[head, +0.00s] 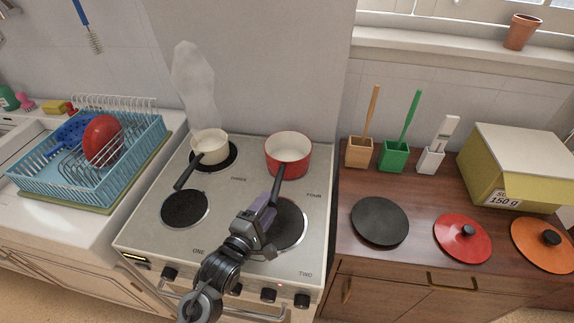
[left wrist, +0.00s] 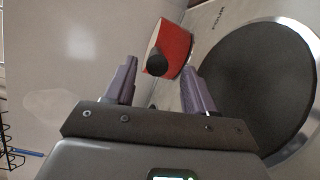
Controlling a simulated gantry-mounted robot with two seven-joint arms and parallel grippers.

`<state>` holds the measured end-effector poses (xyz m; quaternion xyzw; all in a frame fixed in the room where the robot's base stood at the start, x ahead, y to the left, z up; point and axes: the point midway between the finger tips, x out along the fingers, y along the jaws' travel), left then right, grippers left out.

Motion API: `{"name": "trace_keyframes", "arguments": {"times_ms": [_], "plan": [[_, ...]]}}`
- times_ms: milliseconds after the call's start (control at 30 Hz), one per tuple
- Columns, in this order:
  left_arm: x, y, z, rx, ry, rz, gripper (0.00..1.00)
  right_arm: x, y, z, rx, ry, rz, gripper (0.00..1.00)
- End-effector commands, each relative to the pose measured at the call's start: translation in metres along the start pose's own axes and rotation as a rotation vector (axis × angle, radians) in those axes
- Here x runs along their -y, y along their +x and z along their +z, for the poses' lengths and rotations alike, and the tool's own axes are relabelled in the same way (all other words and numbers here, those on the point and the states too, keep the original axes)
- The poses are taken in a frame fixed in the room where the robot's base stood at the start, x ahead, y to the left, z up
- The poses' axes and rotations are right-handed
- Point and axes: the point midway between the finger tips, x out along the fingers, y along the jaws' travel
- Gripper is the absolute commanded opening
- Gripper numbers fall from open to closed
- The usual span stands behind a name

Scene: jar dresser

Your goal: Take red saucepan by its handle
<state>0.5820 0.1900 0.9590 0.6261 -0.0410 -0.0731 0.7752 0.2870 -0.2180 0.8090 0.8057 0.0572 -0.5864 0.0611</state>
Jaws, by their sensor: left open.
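The red saucepan (head: 289,151), white inside, stands on the back right burner of the stove. Its black handle (head: 277,183) points toward the front of the stove. In the left wrist view the red pan (left wrist: 174,43) shows beyond my fingers, with the round black end of the handle (left wrist: 157,65) facing the camera. My left gripper (head: 265,203) is open, close to the handle's front end. In the left wrist view the handle end appears between the two purple fingers (left wrist: 159,76); I cannot tell whether it is inside the jaws. My right gripper is not in view.
A cream saucepan (head: 209,147) stands on the back left burner, steam above it. The front left burner (head: 185,208) is bare; the front right burner (head: 287,224) is partly under my gripper. A blue dish rack (head: 60,190) stands left; the wooden counter (head: 405,265) with lids is right.

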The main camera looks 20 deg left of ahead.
Motion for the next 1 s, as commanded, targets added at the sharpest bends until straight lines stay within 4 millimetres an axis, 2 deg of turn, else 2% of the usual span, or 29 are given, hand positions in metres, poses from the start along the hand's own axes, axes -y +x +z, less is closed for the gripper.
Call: {"name": "trace_keyframes", "arguments": {"times_ms": [333,700,1000], "plan": [[-0.001,0.023,0.001,0.001,0.0,0.0,0.55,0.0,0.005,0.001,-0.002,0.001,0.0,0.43],[-0.004,0.063,0.001,0.001,0.001,-0.001,0.55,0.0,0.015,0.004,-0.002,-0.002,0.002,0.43],[-0.005,0.066,0.001,0.0,0.001,-0.001,0.55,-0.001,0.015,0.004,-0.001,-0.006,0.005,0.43]]}}
